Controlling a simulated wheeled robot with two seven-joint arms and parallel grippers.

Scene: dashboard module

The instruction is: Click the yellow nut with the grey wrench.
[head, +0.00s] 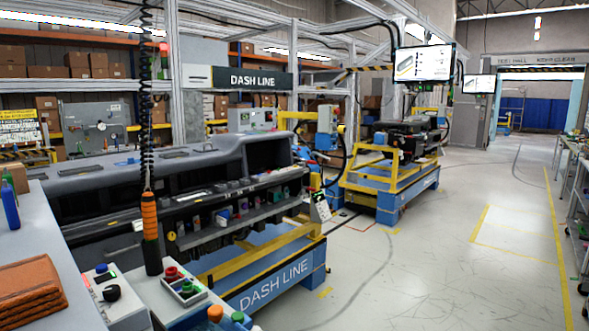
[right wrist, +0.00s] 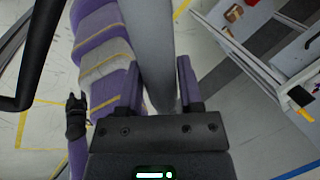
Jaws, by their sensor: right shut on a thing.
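In the right wrist view my right gripper (right wrist: 157,68) is shut, with a finger on each side of a smooth grey shaft, which I take to be the grey wrench (right wrist: 150,25). The shaft runs from the top edge down between the fingers. Its working end is out of view. The long dark grey dashboard module (head: 185,165) lies on its stand in the head view. I cannot pick out the yellow nut on it. Neither gripper shows in the head view, and my left gripper is in no frame.
An orange-handled tool (head: 150,220) hangs on a coiled cord before the dashboard. A control box (head: 115,296) with buttons and brown folded cloths (head: 30,290) are at front left. A second yellow and blue stand (head: 390,190) is farther back.

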